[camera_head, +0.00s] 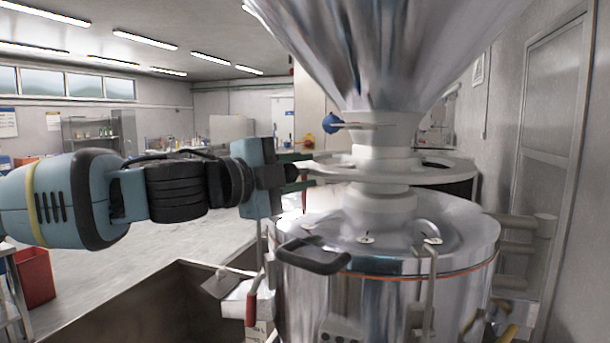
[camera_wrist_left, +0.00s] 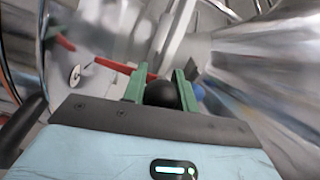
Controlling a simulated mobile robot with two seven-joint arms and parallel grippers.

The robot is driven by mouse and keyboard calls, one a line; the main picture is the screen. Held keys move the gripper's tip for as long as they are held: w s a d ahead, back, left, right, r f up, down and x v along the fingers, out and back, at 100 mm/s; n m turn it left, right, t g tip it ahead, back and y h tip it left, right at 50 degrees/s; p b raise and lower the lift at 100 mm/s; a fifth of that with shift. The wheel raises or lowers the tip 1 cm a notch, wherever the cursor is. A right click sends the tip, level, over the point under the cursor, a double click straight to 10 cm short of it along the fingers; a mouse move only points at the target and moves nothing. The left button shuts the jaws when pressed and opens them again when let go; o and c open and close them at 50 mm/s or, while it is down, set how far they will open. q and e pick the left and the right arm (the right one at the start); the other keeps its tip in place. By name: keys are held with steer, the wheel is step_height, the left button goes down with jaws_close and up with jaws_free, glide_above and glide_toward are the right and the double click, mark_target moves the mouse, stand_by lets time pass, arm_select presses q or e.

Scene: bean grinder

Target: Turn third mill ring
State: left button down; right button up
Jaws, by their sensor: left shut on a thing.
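The mill is a shiny metal machine with a funnel (camera_head: 375,50) on top and a wide round drum (camera_head: 390,300) below. Pale rings (camera_head: 383,168) are stacked on the neck between them; I cannot tell for sure which is the third. A lever with a blue knob (camera_head: 332,123) sticks out above my gripper. My left gripper (camera_head: 303,170) is at the left side of the neck, at ring height. In the left wrist view its green fingers (camera_wrist_left: 162,90) are shut on a black ball knob (camera_wrist_left: 162,95). The blue knob (camera_wrist_left: 199,92) shows behind. My right gripper is not in view.
A dark curved handle (camera_head: 312,257) and clamps sit on the drum's lid, below my gripper. A red-handled lever (camera_head: 251,308) hangs at the drum's left. A wall with a door (camera_head: 550,130) is close on the right.

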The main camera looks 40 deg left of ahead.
mark_target(295, 164)
arm_select(q)
steer(key=shift+w+a+r, duration=0.1)
steer(key=shift+w+a, duration=0.05)
steer(key=shift+a, duration=0.35)
steer(key=shift+w+a+r, duration=0.1)
steer(key=shift+w+a, duration=0.05)
steer(key=shift+a, duration=0.3)
steer(key=w+a, duration=0.2)
steer(key=a, duration=0.1)
steer(key=shift+a+f, duration=0.1)
steer(key=shift+w+a, duration=0.5)
steer(key=shift+a, duration=0.15)
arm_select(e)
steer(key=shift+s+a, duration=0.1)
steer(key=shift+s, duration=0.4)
arm_select(q)
steer(key=c, duration=1.4)
jaws_free()
steer(key=o, duration=0.3)
steer(key=shift+w+d, duration=0.15)
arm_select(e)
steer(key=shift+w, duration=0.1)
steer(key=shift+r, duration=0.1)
